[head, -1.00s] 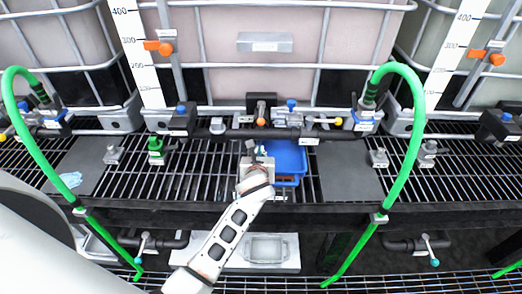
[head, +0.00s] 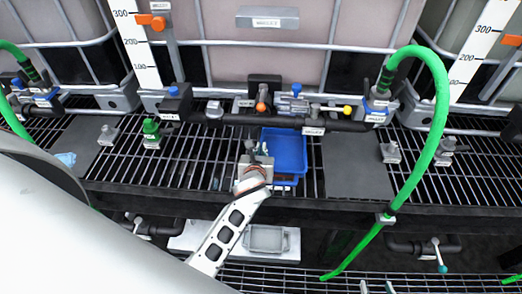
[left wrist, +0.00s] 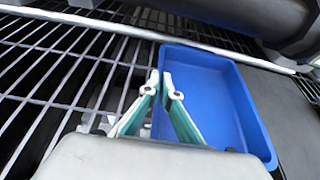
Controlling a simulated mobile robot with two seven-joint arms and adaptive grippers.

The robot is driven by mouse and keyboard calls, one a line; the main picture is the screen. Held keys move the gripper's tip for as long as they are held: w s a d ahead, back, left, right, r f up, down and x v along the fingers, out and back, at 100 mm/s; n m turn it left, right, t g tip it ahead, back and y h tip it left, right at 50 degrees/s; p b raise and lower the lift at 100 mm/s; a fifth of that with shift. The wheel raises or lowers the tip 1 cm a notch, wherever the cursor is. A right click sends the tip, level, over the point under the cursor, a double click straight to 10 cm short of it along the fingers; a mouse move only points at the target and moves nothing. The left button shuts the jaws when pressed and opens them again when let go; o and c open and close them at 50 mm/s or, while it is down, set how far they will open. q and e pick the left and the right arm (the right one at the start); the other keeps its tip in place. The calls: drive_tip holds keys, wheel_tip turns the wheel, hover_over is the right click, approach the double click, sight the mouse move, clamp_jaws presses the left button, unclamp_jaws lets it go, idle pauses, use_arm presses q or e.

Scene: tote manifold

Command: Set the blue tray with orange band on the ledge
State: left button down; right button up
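The blue tray (head: 290,150) is on or just above the wire rack, under the dark pipe; I cannot tell if it touches the rack. In the left wrist view the tray (left wrist: 215,95) is empty. My left gripper (head: 257,150) is at its left wall. In the left wrist view its fingertips (left wrist: 160,80) are close together, one on each side of that wall, pinching it. My right gripper (head: 377,287) shows only its two separated tips at the bottom edge. No surface is clearly marked as the ledge.
A green hose (head: 440,110) arches at right. A green-handled valve (head: 151,130) stands at left.

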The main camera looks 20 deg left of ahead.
use_arm(q)
drive_tip(key=shift+a+f, duration=0.15)
drive_tip(key=shift+a, duration=0.25)
drive_tip(key=shift+s+d+r, duration=0.1)
drive_tip(key=shift+d+r, duration=0.1)
drive_tip(key=shift+d, duration=0.05)
drive_tip(key=shift+f, duration=0.15)
drive_tip(key=c, duration=2.3)
unclamp_jaws()
use_arm(e)
drive_tip(key=shift+a+f, duration=0.1)
drive_tip(key=shift+a, duration=0.2)
use_arm(q)
drive_tip(key=shift+a, duration=0.1)
